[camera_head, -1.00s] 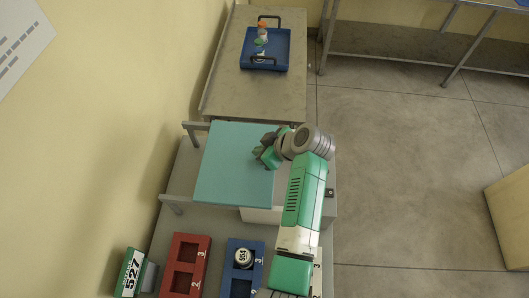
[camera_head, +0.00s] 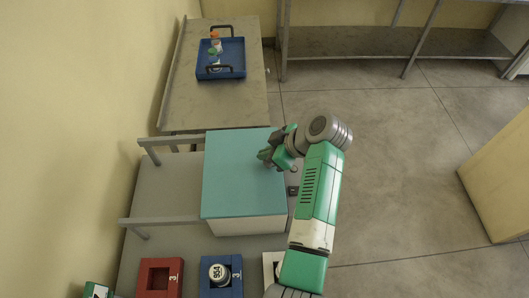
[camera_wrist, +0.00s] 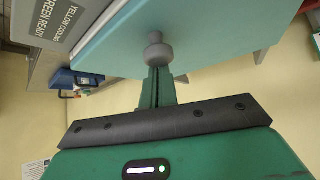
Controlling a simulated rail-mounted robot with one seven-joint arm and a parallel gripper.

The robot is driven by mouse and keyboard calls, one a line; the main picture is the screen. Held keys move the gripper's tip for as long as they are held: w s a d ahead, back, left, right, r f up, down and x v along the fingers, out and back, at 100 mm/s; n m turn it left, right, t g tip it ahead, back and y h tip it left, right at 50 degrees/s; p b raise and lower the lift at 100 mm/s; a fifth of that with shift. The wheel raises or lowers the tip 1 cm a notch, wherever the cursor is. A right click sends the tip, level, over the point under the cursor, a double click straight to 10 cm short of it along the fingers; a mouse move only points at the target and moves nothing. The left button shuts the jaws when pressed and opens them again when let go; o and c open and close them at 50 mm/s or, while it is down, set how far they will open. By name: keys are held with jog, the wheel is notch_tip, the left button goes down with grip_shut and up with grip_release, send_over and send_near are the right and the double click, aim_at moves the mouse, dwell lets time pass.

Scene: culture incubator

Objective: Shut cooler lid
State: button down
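The cooler is a white box (camera_head: 247,226) with a flat teal lid (camera_head: 240,175). In the head view the lid lies over the box top, with the white front face below it; I see no gap at the front edge. My gripper (camera_head: 268,156) is at the lid's right side, near its far corner.
Red (camera_head: 159,279) and blue (camera_head: 221,285) racks stand in front of the cooler; the blue one holds a white-capped container (camera_head: 219,272). Grey bars (camera_head: 160,220) run left of the cooler. A blue tray (camera_head: 221,68) sits on the far table.

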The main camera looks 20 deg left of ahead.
aim_at(256, 160)
jog(key=a, duration=0.3)
jog(key=shift+r, duration=0.3)
jog(key=shift+w+a+r+p, duration=0.15)
jog(key=shift+r+p, duration=0.15)
jog(key=shift+r, duration=0.45)
jog(key=v, duration=0.8)
jog(key=shift+d, duration=0.35)
